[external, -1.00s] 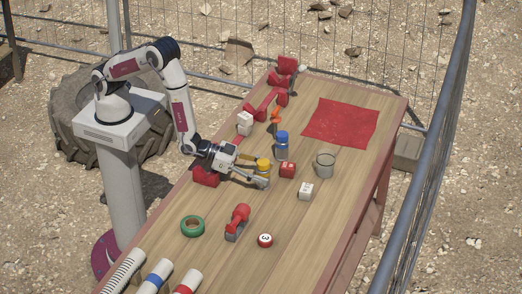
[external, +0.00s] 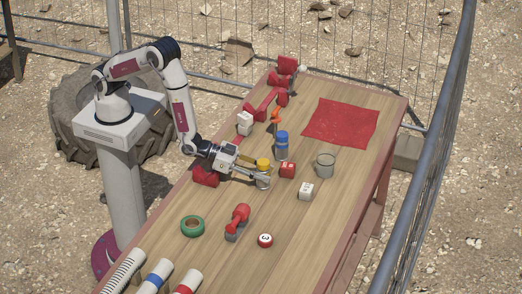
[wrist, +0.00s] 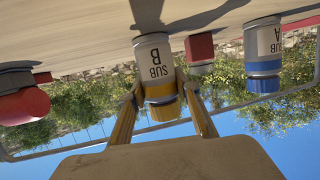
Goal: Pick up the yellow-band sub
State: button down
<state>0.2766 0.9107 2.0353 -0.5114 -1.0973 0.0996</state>
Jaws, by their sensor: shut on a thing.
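The yellow-band sub (external: 264,164) stands upright on the wooden table, its yellow cap up and its body partly hidden by my fingers. In the wrist view, where the scene is upside down, it (wrist: 153,55) shows a white body lettered "SUB B" and a yellow band and cap. My gripper (external: 261,177) reaches it from the left, low and nearly level. In the wrist view my gripper's two fingers (wrist: 161,92) are shut on the sub at its yellow end, one on each side. Its base still appears to be at the table top.
The blue-capped sub A (external: 281,146) stands behind it. A red cloth (external: 340,122) lies at the back. A green ring (external: 192,226) lies in front.

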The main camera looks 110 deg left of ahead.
jog(key=shift+r, duration=0.1)
jog(key=shift+r, duration=4.95)
